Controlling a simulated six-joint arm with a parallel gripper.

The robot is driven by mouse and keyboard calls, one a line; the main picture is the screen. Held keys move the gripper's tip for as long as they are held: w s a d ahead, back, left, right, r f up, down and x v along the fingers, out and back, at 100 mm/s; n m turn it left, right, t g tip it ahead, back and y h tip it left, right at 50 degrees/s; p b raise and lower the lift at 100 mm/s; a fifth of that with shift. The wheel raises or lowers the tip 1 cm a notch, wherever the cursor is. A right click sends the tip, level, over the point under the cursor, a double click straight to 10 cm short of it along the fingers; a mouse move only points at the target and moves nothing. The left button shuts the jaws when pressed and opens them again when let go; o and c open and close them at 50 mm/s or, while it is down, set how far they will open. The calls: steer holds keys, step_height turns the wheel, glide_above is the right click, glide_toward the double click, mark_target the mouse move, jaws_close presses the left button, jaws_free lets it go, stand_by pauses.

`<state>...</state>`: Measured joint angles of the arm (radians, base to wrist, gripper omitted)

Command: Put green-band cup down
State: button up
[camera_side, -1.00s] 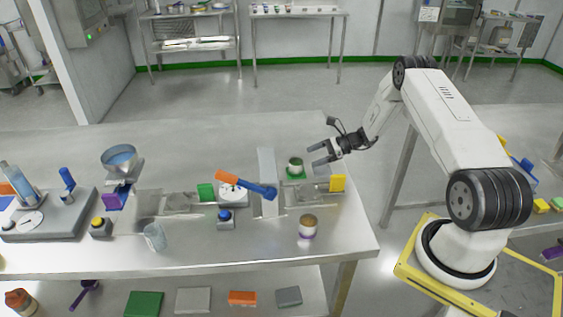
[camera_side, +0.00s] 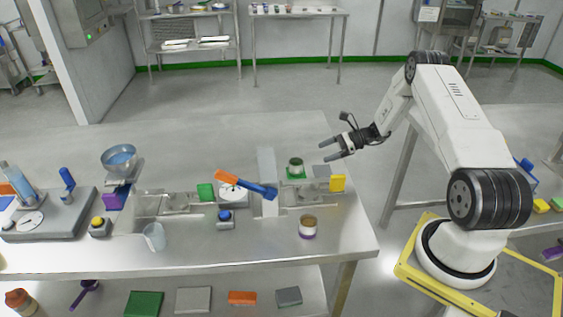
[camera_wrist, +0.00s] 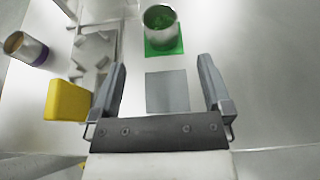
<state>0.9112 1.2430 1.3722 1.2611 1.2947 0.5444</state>
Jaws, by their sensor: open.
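The green-band cup (camera_side: 296,168) stands upright on a green square mat (camera_side: 290,176) on the steel table. In the wrist view the cup (camera_wrist: 160,25) sits on the green mat (camera_wrist: 165,51), with green material showing inside it. My gripper (camera_side: 333,149) is open and empty, to the right of the cup and apart from it. In the wrist view my gripper's fingers (camera_wrist: 163,75) are spread on either side of a bare grey square (camera_wrist: 167,92), and the cup is beyond the fingertips.
A yellow block (camera_side: 338,183) stands near the grey square. A purple-band cup (camera_side: 308,227) stands nearer the front edge. The table's right end is clear.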

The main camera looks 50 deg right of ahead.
steer(key=shift+w+a+r+n+g, duration=0.1)
steer(key=shift+a+r+n+g, duration=0.15)
steer(key=shift+a, duration=0.2)
steer(key=s+a+r+n+g+h, duration=0.25)
steer(key=a+n+g, duration=0.2)
steer(key=a, duration=0.35)
steer(key=s+a+r+n+g+h, duration=0.1)
steer(key=a+r+n+g, duration=0.25)
steer(key=a+n, duration=0.3)
steer(key=s+a+r+n+t+h, duration=0.1)
steer(key=s+a+r+n+h, duration=0.5)
steer(key=s+a+n, duration=0.5)
steer(key=shift+a+r+n, duration=1)
steer(key=shift+r+n, duration=0.15)
steer(key=shift+n, duration=1.1)
steer(key=shift+t, duration=0.25)
